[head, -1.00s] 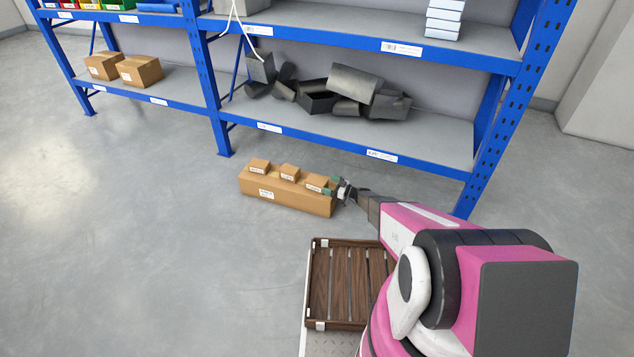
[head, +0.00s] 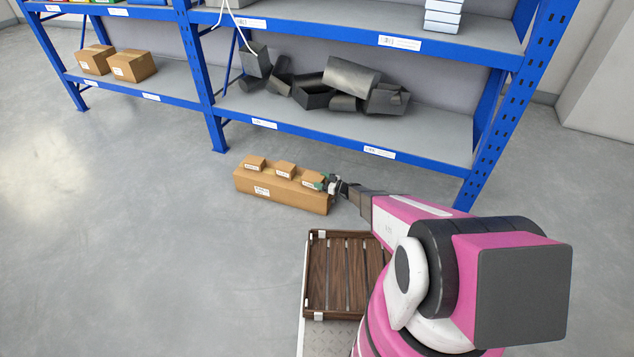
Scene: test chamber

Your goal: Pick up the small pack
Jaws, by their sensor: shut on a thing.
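Three small cardboard packs sit in a row on top of a long cardboard box (head: 262,191) on the floor: a left pack (head: 254,163), a middle pack (head: 285,171) and a right pack (head: 312,179). Each has a white label. My gripper (head: 325,182) reaches in from the right and is shut on the right pack, at the right end of the long box. The fingers are small in the view, and whether the pack is lifted off the box cannot be told.
A slatted brown wooden tray (head: 342,316) lies in front of my arm. A blue shelf rack (head: 215,130) stands behind the box, with dark grey bent pieces (head: 345,82) and two cardboard boxes (head: 131,65) on its lower shelf. The floor at left is clear.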

